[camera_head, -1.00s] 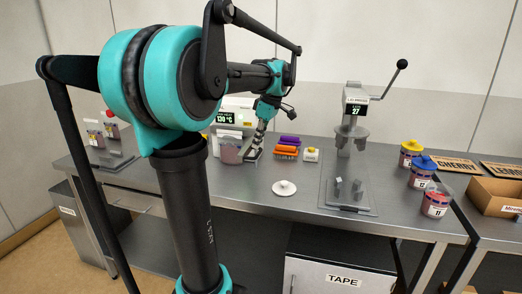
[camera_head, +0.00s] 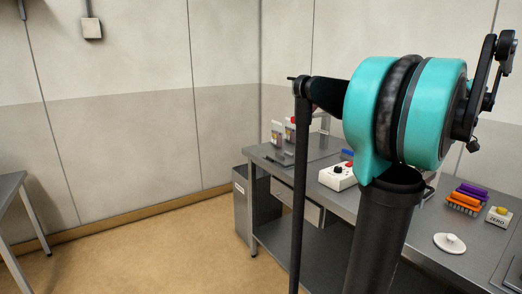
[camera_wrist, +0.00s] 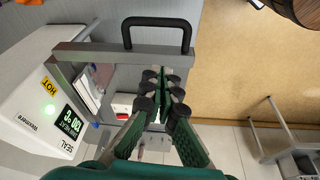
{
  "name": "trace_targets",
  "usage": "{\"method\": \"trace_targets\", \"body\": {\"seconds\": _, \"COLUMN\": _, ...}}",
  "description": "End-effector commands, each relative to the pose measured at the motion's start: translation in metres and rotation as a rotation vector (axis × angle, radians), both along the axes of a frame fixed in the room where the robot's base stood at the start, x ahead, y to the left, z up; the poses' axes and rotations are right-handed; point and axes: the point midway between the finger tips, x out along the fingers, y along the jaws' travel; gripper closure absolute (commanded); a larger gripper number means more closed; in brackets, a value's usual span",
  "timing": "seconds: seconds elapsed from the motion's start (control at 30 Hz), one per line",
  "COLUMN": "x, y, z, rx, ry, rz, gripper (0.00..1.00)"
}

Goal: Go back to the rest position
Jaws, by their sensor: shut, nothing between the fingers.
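My gripper (camera_wrist: 168,95) shows in the wrist view with its green and grey fingers together and nothing between them. It is hidden in the head view, where my arm's large teal joint fills the right side. A white machine (camera_wrist: 40,90) with a green light, a display and a HOT label stands left of the fingers.
The steel bench (camera_head: 410,238) runs along the right, bearing a white control box (camera_head: 338,177), a white lid (camera_head: 449,244), orange and purple racks (camera_head: 466,198) and a ZERO box (camera_head: 497,217). A grey bin (camera_head: 250,210) stands at its end. Open floor (camera_head: 150,250) lies left.

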Motion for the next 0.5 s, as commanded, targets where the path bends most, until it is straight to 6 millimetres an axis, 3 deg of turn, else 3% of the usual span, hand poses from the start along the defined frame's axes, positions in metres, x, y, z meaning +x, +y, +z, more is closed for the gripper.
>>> {"method": "trace_targets", "body": {"seconds": 0.03, "x": 0.016, "y": 0.02, "z": -0.014, "rx": -0.009, "ry": -0.001, "rz": -0.005, "gripper": 1.0}}
{"method": "trace_targets", "body": {"seconds": 0.2, "x": 0.054, "y": 0.081, "z": -0.061, "rx": -0.041, "ry": -0.019, "rz": -0.074, "gripper": 1.0}}
{"method": "trace_targets", "body": {"seconds": 0.5, "x": 0.086, "y": 0.203, "z": -0.138, "rx": -0.059, "ry": -0.115, "rz": -0.184, "gripper": 1.0}}
